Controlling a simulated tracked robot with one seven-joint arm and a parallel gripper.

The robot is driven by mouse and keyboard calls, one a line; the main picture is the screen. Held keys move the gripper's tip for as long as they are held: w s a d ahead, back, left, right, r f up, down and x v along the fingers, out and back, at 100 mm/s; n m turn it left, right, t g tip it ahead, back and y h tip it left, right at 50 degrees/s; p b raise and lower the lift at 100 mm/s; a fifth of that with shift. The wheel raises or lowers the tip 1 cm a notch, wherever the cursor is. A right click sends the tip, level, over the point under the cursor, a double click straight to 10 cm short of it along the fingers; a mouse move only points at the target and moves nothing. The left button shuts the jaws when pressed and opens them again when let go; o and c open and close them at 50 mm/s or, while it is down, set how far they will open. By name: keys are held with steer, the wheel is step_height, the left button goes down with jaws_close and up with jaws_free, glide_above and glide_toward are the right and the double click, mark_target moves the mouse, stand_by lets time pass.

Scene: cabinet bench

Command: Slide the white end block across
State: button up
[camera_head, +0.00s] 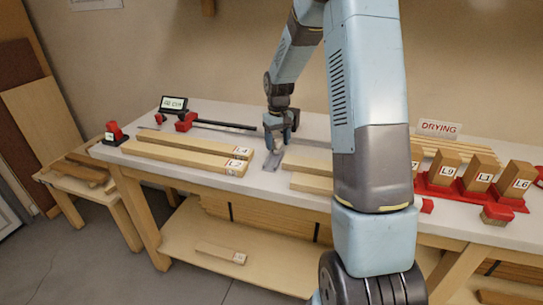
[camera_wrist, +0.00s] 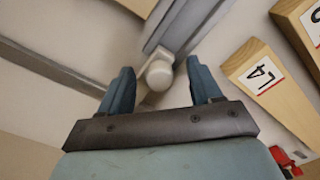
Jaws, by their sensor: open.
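The white end block (camera_wrist: 158,76) shows in the wrist view as a pale, rounded piece at the near end of a grey metal rail (camera_wrist: 188,22). My gripper (camera_wrist: 161,88) is open, with one finger on each side of the block. Gaps show on both sides, and nothing is held. In the head view my gripper (camera_head: 277,138) points down over the bench, right of the boards. A bit of the grey rail (camera_head: 271,161) shows below it. The block cannot be made out there.
Boards L4 (camera_head: 198,144) and L2 (camera_head: 186,157) lie left of the gripper. A black bar with a red clamp (camera_head: 185,122) and a small display (camera_head: 173,103) lie behind. Upright blocks stand in a red rack (camera_head: 455,190) at right, near a DRYING sign (camera_head: 439,128).

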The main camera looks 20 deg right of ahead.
steer(key=shift+r, duration=4.55)
